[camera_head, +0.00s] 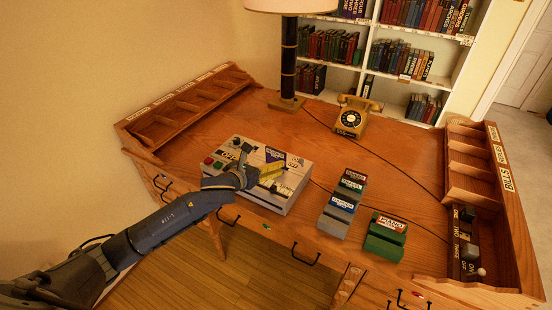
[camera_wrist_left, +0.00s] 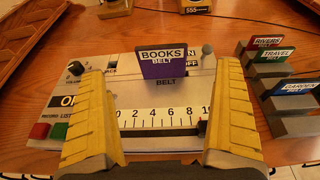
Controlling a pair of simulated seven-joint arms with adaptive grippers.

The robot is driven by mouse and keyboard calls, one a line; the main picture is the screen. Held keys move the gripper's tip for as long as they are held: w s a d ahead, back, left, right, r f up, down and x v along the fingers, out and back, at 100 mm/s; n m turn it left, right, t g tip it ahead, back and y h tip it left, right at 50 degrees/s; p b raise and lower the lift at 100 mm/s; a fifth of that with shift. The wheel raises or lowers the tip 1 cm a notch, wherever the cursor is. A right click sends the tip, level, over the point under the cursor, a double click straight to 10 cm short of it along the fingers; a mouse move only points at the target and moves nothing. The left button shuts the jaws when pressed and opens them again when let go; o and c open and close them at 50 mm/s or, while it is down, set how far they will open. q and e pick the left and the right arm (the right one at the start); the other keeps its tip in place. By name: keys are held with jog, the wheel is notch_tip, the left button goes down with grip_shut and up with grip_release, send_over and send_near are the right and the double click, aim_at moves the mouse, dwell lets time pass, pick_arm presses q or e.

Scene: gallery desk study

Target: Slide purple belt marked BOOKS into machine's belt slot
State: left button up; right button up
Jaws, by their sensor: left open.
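The purple belt marked BOOKS (camera_wrist_left: 163,66) stands upright on the machine, just behind the printed word BELT. Its lower edge meets the machine's top where the slot is; the slot itself is hidden, and how deep the belt sits I cannot tell. The belt also shows in the head view (camera_head: 275,154). The machine (camera_head: 293,190) is a pale box with red and green buttons, a knob and a number scale. My left gripper (camera_head: 268,179) is open above the machine's front, its yellow fingers apart and empty. In the left wrist view the gripper (camera_wrist_left: 160,125) is nearer than the belt, not touching it.
A grey stepped rack (camera_head: 337,222) right of the machine holds RIVERS, TRAVEL and GARDEN belts. A green PIANO block (camera_head: 384,240) stands beside it. A telephone (camera_head: 355,117), a lamp (camera_head: 289,60) and side compartments line the desk (camera_head: 395,180). The desk's middle right is mostly clear.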

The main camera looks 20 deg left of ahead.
aim_at(275, 152)
pick_arm(q)
jog(key=shift+x, duration=4.8)
jog(key=shift+d, duration=0.1)
jog(key=shift+c, duration=0.2)
jog(key=c, duration=1)
jog(key=shift+c, duration=0.2)
jog(key=shift+r, duration=0.2)
